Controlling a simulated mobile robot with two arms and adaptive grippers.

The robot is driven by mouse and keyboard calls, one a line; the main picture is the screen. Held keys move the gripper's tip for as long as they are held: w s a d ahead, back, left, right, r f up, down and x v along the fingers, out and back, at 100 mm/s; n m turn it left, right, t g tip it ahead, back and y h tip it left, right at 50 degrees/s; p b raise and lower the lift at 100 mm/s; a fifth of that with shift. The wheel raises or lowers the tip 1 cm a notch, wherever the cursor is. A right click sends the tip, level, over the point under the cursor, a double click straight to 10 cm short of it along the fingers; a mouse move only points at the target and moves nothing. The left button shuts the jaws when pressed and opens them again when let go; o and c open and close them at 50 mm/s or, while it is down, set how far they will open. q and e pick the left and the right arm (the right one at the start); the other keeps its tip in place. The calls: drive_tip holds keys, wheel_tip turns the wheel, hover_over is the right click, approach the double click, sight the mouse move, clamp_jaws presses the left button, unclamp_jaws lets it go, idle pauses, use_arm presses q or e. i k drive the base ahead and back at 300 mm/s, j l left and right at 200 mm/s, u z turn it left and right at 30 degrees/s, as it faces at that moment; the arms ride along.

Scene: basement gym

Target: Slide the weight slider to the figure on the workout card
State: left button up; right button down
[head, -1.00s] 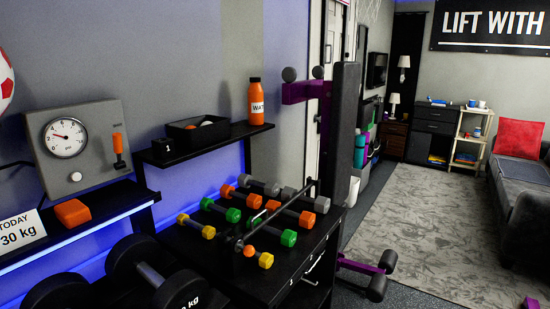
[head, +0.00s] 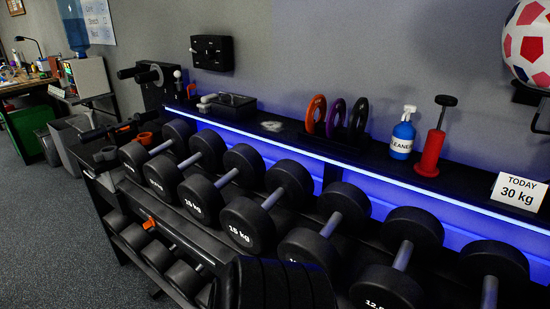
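The workout card (head: 519,191) is a white sign at the right end of the black shelf. It reads "TODAY 30 kg". The grey panel with the round dial and upright orange slider, seen in the earlier frame, is outside this view, so the slider's setting does not show now. Neither of my grippers is in view.
Below the black shelf (head: 330,148) stands a rack of dumbbells (head: 248,222). On the shelf are a blue cleaner bottle (head: 402,135), a red pump (head: 431,150) and upright rings (head: 316,114). A ball (head: 528,45) is at upper right. Floor (head: 50,235) is clear at left.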

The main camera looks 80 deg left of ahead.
sight(150, 222)
drive_tip(key=k+l+u, duration=0.15)
drive_tip(key=u, duration=3.45)
drive_tip(key=z, duration=2.35)
drive_tip(key=u, duration=2.35)
